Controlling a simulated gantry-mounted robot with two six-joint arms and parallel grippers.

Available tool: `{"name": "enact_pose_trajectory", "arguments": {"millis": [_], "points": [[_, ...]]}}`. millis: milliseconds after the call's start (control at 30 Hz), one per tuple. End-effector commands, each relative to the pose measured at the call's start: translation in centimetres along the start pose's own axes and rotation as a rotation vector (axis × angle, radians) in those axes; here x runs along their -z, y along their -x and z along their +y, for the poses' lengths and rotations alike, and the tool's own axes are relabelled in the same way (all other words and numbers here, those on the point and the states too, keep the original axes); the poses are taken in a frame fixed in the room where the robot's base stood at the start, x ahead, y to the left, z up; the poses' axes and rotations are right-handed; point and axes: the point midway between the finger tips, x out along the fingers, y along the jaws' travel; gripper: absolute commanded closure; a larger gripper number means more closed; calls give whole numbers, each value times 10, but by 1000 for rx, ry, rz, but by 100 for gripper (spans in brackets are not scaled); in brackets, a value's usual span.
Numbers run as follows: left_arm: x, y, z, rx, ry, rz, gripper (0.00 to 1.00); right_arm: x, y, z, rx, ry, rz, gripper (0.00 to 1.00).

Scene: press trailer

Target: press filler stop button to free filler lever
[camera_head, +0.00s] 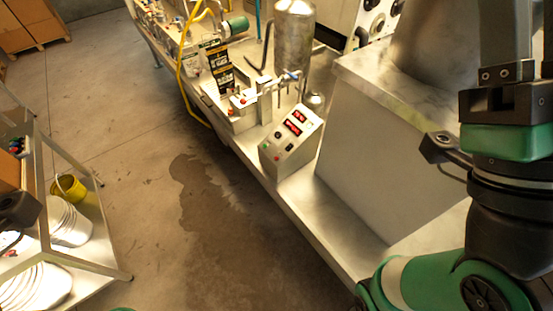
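A grey control box (290,143) with two red lit displays (294,122) stands on the metal bench, right of centre. Which one is the stop button is too small to read. Behind it stands a filler fixture (265,95) with a small blue-handled part (291,76); I cannot tell which part is the lever. My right gripper (505,85) is at the upper right, apart from the box; its fingertips are not clearly seen. My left gripper is not clearly in view.
A steel tank (294,40) stands behind the box. A large metal block (385,130) lies between the box and my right arm. A yellow hose (181,70) hangs over the bench edge. A cart (90,245) with buckets stands at left. The wet floor between is clear.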

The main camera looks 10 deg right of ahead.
Motion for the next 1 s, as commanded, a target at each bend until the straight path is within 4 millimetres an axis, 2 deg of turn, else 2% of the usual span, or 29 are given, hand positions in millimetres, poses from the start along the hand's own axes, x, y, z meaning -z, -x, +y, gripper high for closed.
{"name": "enact_pose_trajectory", "arguments": {"millis": [67,333,1000], "points": [[0,0,0,0,0,0,50,0,0,0,0,0,0,50],[0,0,0,0,0,0,50,0,0,0,0,0,0,99],[0,0,0,0,0,0,50,0,0,0,0,0,0,100]]}}
